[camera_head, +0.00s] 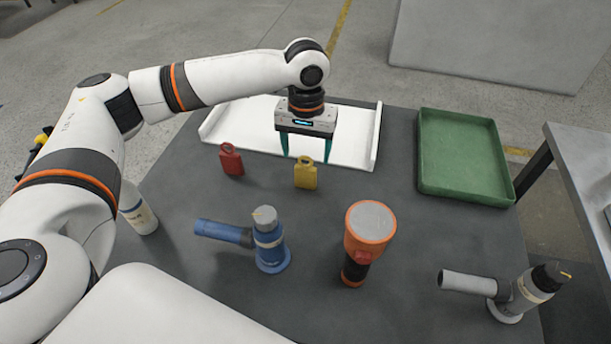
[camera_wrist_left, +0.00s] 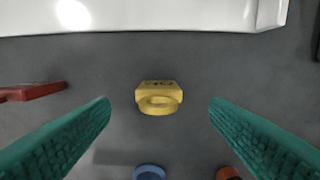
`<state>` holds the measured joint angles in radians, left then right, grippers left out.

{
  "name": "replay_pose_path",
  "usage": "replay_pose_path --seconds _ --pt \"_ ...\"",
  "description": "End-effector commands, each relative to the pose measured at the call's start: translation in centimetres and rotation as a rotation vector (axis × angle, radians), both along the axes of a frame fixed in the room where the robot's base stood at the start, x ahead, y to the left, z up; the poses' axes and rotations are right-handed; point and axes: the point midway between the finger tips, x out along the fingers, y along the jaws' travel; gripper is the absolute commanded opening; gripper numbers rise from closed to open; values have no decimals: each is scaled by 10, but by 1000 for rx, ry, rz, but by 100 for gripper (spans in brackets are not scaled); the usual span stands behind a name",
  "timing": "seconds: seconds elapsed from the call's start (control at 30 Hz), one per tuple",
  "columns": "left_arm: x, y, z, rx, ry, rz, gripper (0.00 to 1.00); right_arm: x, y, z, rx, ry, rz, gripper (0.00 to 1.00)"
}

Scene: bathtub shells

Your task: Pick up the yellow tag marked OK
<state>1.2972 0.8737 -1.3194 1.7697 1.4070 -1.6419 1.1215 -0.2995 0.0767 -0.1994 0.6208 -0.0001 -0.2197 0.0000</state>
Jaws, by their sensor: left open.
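The yellow tag (camera_head: 306,174) stands upright on the dark grey table, with a ring at its top. In the left wrist view the yellow tag (camera_wrist_left: 159,97) is seen from above, midway between the fingers and a little beyond their tips; dark marks show on it but are hard to read. My left gripper (camera_head: 306,158) is open, with teal fingers pointing down just above and behind the tag. Its two fingers also show in the left wrist view (camera_wrist_left: 160,105), apart and empty. My right gripper is not in view.
A red tag (camera_head: 231,160) stands left of the yellow one. A white tray (camera_head: 360,140) lies behind, a green tray (camera_head: 465,190) at right. A blue tool (camera_head: 268,245), an orange flashlight (camera_head: 368,235), a grey tool (camera_head: 510,295) and a bottle (camera_head: 138,212) stand nearer.

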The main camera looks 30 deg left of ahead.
Motion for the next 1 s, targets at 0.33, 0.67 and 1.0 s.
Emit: replay_pose_path --seconds 0.33,0.67,1.0 --pt "-1 1 -46 2 1 0 71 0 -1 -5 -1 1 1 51" --pt "-1 1 -48 1 1 0 58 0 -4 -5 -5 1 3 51" --pt "0 1 -47 1 1 0 23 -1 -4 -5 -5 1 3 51"
